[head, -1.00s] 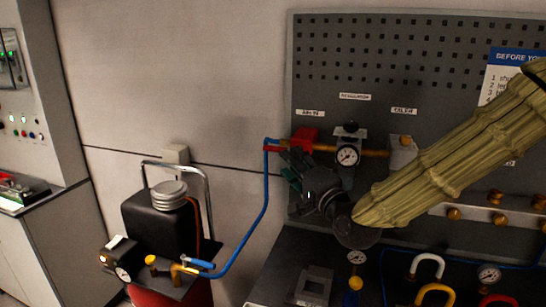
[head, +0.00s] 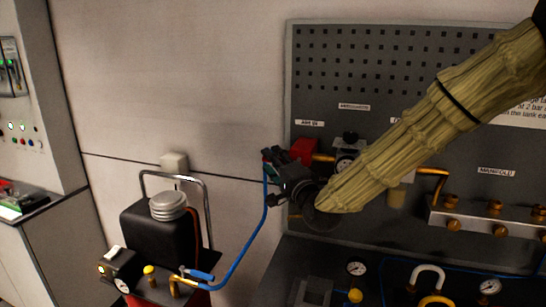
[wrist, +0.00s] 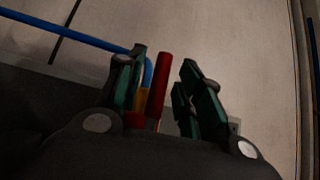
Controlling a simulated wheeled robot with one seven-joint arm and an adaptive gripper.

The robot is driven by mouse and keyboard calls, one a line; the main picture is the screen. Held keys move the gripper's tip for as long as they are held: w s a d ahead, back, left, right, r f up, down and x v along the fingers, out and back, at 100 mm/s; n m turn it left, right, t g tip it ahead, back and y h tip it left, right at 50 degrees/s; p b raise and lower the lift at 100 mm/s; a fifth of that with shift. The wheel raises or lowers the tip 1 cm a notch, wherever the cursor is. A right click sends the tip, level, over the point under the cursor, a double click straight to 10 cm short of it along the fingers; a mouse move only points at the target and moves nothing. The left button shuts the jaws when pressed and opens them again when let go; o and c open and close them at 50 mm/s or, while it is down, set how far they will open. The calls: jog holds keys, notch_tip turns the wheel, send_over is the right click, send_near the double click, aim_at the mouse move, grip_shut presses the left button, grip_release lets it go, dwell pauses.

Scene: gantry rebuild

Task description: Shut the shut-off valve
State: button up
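The shut-off valve (head: 303,148) shows as a red part below the "AIR IN" label on the pegboard, joined to the blue hose. My gripper (head: 275,158) is at the valve's left side and hides part of it. In the wrist view, a long red handle (wrist: 160,85) stands up between the two green-padded fingers of my gripper (wrist: 162,82). The fingers are apart. A gap shows between the handle and the right finger; the left finger is closer to the handle. I cannot tell whether it touches.
The blue hose (head: 243,252) runs from the valve down to the black compressor (head: 155,228). A pressure gauge (head: 344,164) sits right of the valve, partly behind my arm. A manifold (head: 480,222) with brass fittings is further right. The wall left of the valve is clear.

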jog(key=shift+w+a, duration=0.2)
jog(key=shift+w, duration=0.2)
grip_shut()
